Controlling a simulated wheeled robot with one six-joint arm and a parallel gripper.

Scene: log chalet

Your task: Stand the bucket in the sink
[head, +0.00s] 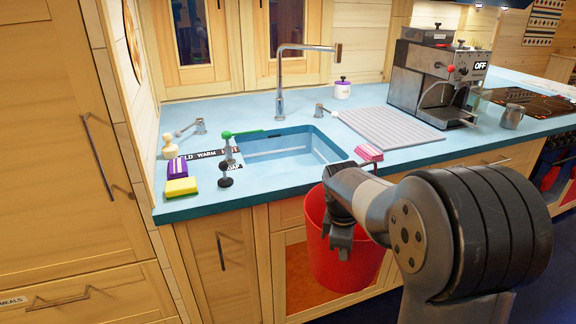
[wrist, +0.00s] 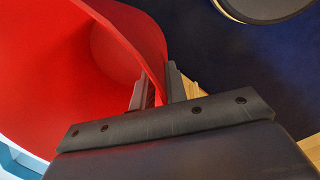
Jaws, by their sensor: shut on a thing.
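A red bucket (head: 340,262) hangs upright from my gripper (head: 340,243) in front of the cabinet doors, below the counter edge. My gripper is shut on the bucket's rim. In the wrist view the two fingers (wrist: 160,92) pinch the red wall of the bucket (wrist: 85,70) between them. The sink (head: 290,147) is a blue basin set in the counter, behind and to the left of the bucket. The part of the basin that shows looks empty. My arm hides part of the bucket's right side.
A tall tap (head: 281,85) stands behind the sink. A green-handled brush (head: 240,133) lies along the basin's left side. A yellow sponge (head: 181,187), a purple box (head: 177,167) and a pink brush (head: 369,153) sit near the edges. A ribbed drain mat (head: 390,127) and coffee machine (head: 430,80) are to the right.

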